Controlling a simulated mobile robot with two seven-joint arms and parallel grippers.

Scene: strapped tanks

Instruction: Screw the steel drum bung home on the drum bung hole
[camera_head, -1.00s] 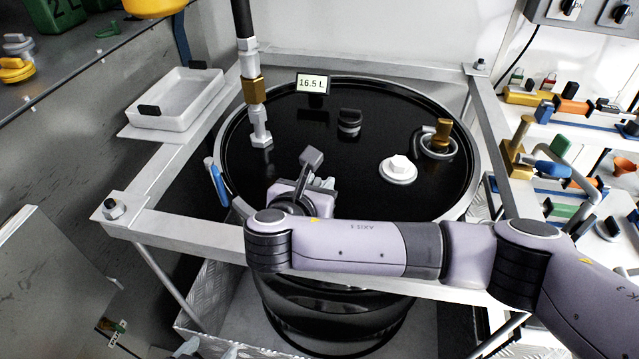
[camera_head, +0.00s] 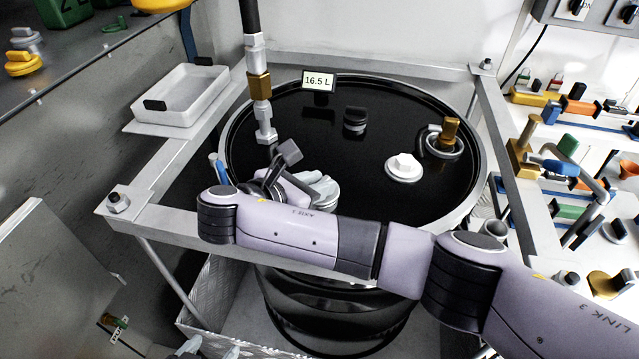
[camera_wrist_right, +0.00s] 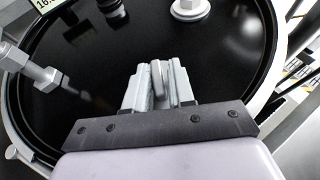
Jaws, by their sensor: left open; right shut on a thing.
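My right gripper (camera_wrist_right: 158,88) is shut on a thin grey upright piece, which appears to be the grip of the steel drum bung (camera_wrist_right: 157,78). In the head view my right gripper (camera_head: 318,182) is low over the near part of the black drum lid (camera_head: 375,195), with a round light-grey piece under its fingers. The drum bung hole is hidden beneath the gripper, so I cannot tell how deep the bung sits. My left gripper (camera_head: 205,349) shows only partly at the bottom edge of the head view, open and away from the drum.
A white hex cap (camera_head: 403,167), a brass elbow fitting (camera_head: 450,134), a dark cap (camera_head: 355,121) and a standing pipe (camera_head: 259,90) rise from the lid. A metal frame (camera_head: 165,165) surrounds the drum. A white tray (camera_head: 185,98) is at left; a fittings board (camera_head: 590,150) at right.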

